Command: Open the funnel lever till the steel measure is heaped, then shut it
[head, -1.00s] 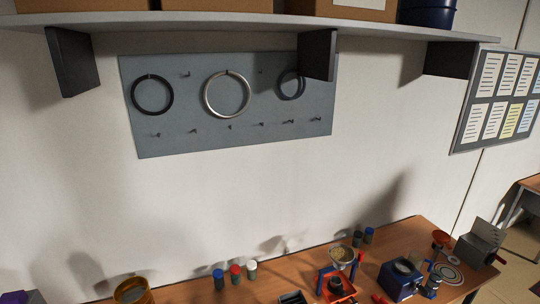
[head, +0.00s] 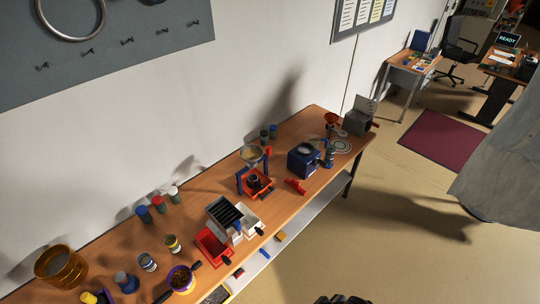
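In the head view a small stand with a pale round funnel bowl (head: 252,154) on top is at the middle of the bench, against the wall side. It has blue and red uprights. A red tray (head: 266,191) is at its foot, with a small dark cup (head: 253,181) in it under the bowl. I cannot tell whether this cup is the steel measure or how full it is. The lever's position is too small to tell. A dark ribbed shape at the bottom edge may be my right gripper (head: 341,299); its fingers cannot be made out. My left gripper is not in view.
A blue machine (head: 304,160) and a grey box (head: 358,123) are right of the stand. A red bin (head: 213,248), a slotted grey box (head: 224,213), jars and an amber tub (head: 60,267) are to the left. Open floor and a maroon mat (head: 445,140) are beyond the bench.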

